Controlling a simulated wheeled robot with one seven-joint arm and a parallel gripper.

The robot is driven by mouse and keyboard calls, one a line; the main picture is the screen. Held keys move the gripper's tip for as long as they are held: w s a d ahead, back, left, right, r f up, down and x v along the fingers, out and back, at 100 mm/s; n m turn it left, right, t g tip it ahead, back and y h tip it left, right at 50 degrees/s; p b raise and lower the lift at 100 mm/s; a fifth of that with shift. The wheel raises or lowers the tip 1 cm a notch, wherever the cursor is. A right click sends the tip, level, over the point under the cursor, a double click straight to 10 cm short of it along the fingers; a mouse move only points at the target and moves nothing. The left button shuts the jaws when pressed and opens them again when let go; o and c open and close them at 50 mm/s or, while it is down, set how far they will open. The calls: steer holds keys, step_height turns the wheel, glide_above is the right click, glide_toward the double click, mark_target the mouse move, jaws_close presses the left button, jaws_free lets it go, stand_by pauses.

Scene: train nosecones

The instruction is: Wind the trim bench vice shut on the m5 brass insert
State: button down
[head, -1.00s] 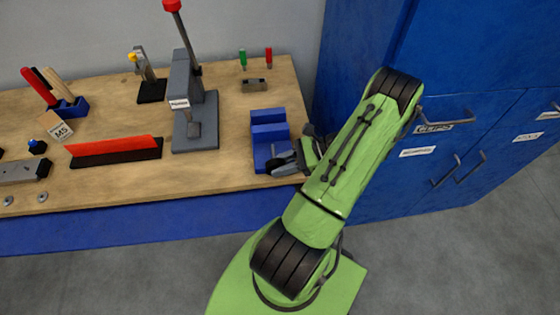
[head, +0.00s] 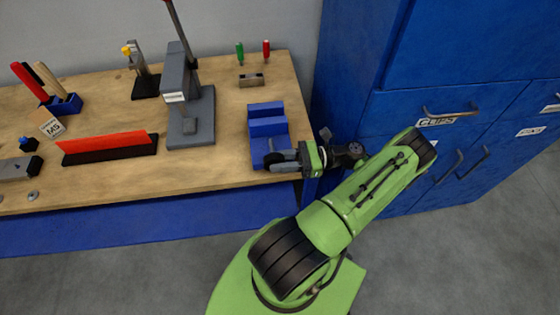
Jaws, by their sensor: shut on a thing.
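The blue trim bench vice (head: 268,128) stands at the right end of the wooden bench. Its two raised jaw blocks lie one behind the other, and the gap between them is too small to judge. My gripper (head: 272,160) is at the vice's front end, low against it, coming in from the right. It is shut on the vice handle, which the fingers mostly hide. I cannot make out the brass insert between the jaws. A small box marked M5 (head: 48,123) sits at the left of the bench.
A grey press (head: 187,118) stands left of the vice, with a red-and-black strip tool (head: 107,147) further left. A small metal block (head: 251,80) lies behind the vice. Blue cabinets (head: 445,120) stand close on the right. The bench between press and vice is clear.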

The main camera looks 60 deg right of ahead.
steer(key=c, duration=1)
jaws_free()
steer(key=shift+o, duration=0.2)
steer(key=b+v, duration=0.4)
steer(key=v, duration=1.1)
steer(key=shift+s+d, duration=0.25)
steer(key=shift+d, duration=0.05)
